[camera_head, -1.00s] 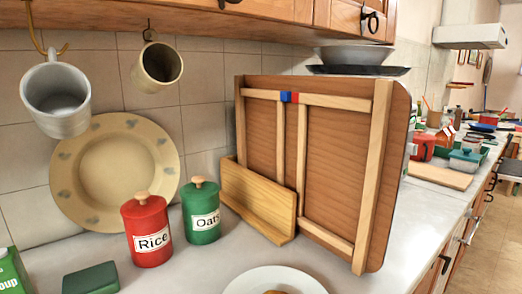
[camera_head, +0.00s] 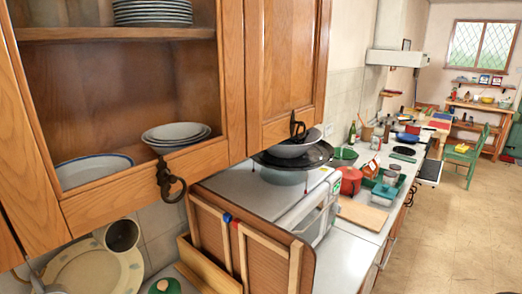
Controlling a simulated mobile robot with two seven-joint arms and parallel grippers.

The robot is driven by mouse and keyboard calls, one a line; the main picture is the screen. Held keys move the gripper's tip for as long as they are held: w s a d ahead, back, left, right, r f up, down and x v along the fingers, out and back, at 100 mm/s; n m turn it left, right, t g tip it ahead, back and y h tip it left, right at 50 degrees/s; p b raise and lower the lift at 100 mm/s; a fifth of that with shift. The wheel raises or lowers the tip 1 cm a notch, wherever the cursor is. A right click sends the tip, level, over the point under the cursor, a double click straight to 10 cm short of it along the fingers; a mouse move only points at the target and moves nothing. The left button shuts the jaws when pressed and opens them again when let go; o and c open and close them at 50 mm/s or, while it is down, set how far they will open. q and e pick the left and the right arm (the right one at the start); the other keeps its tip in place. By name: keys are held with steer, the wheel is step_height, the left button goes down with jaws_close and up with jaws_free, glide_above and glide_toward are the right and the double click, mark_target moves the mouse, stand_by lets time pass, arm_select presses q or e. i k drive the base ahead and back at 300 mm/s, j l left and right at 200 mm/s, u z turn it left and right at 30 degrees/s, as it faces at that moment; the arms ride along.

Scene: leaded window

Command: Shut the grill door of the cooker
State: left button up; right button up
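The cooker (camera_head: 405,151) is far along the counter, below the pale extractor hood (camera_head: 396,58). Dark round hotplates and pans show on its top. A dark flat panel with a white edge (camera_head: 430,171) sticks out from the cooker's front over the floor. It looks like the grill door, lying open and about level, but it is small at this distance. The cooker's lower front is mostly hidden by the counter. Neither of my grippers is in view.
An open wall cupboard with plates (camera_head: 152,13) and bowls (camera_head: 176,134) fills the near left. A wooden framed board (camera_head: 266,262) stands on the counter beneath. A red pot (camera_head: 350,181) and chopping board (camera_head: 362,214) lie farther along. The tiled floor (camera_head: 449,235) at right is clear.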

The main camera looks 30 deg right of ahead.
mark_target(431, 169)
steer(key=l+z, duration=0.3)
steer(key=i+l+z, duration=0.15)
steer(key=l+z, duration=0.15)
steer(key=i+l+z, duration=0.15)
steer(key=l+z, duration=0.15)
steer(key=l, duration=0.15)
steer(key=i+l+z, duration=0.15)
steer(key=l+z, duration=0.15)
steer(key=i+l+z, duration=0.6)
steer(key=i+l, duration=0.15)
steer(key=i+l+z, duration=0.45)
steer(key=i+z, duration=0.2)
steer(key=i, duration=0.3)
steer(key=i+z, duration=0.3)
steer(key=i, duration=0.25)
steer(key=i+u, duration=0.1)
steer(key=i, duration=0.45)
steer(key=i+l+u, duration=0.1)
steer(key=i, duration=0.45)
steer(key=i+l, duration=0.2)
steer(key=i, duration=0.3)
steer(key=i+l+u, duration=0.15)
steer(key=i, duration=0.4)
steer(key=i+l+u, duration=0.2)
steer(key=i+u, duration=0.3)
steer(key=i+l+u, duration=0.8)
steer(key=l+u, duration=0.2)
